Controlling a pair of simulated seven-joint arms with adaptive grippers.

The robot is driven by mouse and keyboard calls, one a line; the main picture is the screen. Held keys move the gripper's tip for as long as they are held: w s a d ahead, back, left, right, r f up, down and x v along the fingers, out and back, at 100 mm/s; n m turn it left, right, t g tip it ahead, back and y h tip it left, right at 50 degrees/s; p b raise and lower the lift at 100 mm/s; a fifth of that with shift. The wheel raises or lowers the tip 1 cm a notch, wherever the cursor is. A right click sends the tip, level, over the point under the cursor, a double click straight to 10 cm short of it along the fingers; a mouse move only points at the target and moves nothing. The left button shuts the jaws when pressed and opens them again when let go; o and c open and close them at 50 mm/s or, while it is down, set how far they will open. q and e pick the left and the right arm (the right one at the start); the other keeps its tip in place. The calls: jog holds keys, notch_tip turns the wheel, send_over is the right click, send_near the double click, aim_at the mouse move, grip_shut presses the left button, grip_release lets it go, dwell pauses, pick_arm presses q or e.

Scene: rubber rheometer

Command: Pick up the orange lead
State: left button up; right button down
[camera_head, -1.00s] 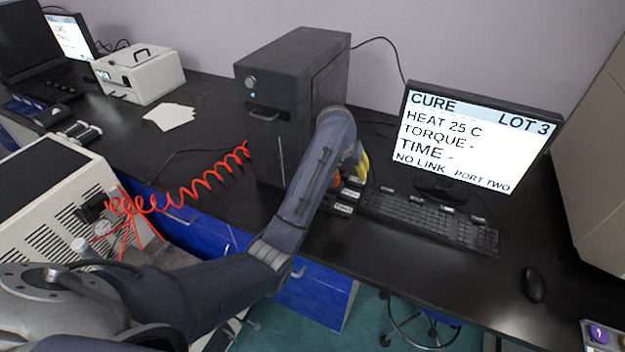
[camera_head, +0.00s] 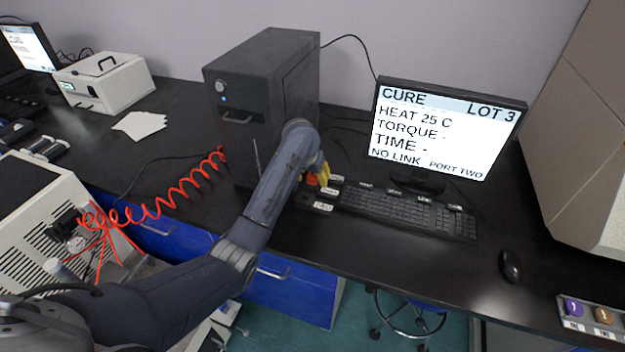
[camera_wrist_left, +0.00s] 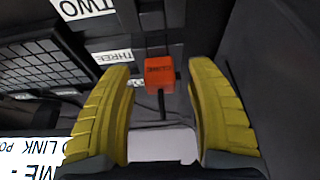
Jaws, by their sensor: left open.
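The orange lead shows in the left wrist view as an orange block-shaped plug (camera_wrist_left: 159,73) with a dark cable end below it. It sits by a black labelled block, close to the label THREE (camera_wrist_left: 113,57). My left gripper (camera_wrist_left: 165,110) is open, its two yellow fingers on either side of the orange plug's line, with gaps on both sides. In the head view the orange lead (camera_head: 312,179) shows beside the yellow fingers of my left gripper (camera_head: 318,177), mostly hidden by my arm. My right gripper is not in view.
A black keyboard (camera_head: 408,211) and the monitor (camera_head: 445,130) reading NO LINK, PORT TWO stand to the right. The dark tower (camera_head: 262,95) stands behind my left arm. A tray with purple and brown round pieces (camera_head: 590,316) lies at the far right.

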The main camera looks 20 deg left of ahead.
pick_arm(q)
jog(key=shift+w+f, duration=0.2)
jog(key=shift+f, duration=0.25)
grip_shut()
dwell(0.3)
